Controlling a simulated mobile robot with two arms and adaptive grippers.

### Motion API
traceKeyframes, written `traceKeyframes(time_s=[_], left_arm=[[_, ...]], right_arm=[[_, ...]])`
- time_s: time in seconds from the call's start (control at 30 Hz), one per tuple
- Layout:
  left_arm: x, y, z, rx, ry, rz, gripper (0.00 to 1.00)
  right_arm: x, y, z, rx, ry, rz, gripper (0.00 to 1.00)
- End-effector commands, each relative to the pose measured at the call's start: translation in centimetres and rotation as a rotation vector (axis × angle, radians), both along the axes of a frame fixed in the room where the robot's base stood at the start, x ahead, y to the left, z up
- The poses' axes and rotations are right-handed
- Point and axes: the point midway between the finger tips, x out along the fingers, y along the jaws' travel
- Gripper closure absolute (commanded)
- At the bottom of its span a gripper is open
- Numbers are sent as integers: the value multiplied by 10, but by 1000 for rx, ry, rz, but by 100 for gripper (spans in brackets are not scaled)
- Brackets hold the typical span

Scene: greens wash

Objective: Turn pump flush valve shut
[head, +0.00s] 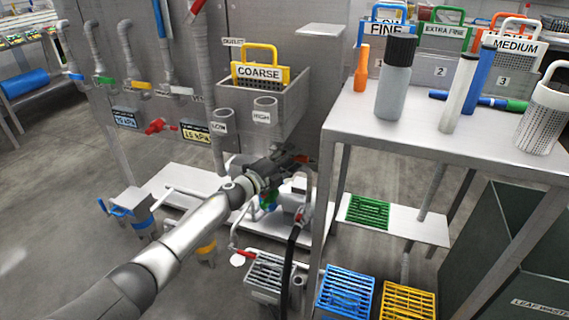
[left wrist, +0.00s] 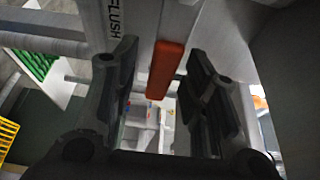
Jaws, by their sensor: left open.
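My left gripper (head: 290,165) reaches in from the left, low beside the grey steel cabinet, below the COARSE strainer box. In the left wrist view its two dark fingers (left wrist: 165,90) are open. An orange-red handle (left wrist: 166,69) shows between them, with a gap on each side. It lies beside a white surface lettered FLUSH (left wrist: 115,20), so it looks like the flush valve handle. In the head view the gripper mostly hides this handle and the pump (head: 294,197) below it. My right gripper is not in view.
A steel table (head: 440,125) with bottles and strainers stands at the right. A black hose (head: 291,255) with a red fitting hangs below the gripper. Blue (head: 345,292) and yellow (head: 408,302) grates lie low in front. Several coloured valves line the cabinet at left.

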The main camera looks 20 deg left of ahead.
Motion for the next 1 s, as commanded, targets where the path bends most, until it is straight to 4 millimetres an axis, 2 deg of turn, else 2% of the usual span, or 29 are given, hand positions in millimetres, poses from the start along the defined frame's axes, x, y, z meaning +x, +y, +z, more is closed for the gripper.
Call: traceKeyframes(time_s=[0.27, 0.73, 1.0], left_arm=[[-22, 11, -2, 2, 2, -1, 59], [-90, 41, -1, 3, 3, -1, 59], [-107, 49, -1, 1, 3, 0, 59]], right_arm=[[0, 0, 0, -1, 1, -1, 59], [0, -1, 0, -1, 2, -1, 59], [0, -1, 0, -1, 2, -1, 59]])
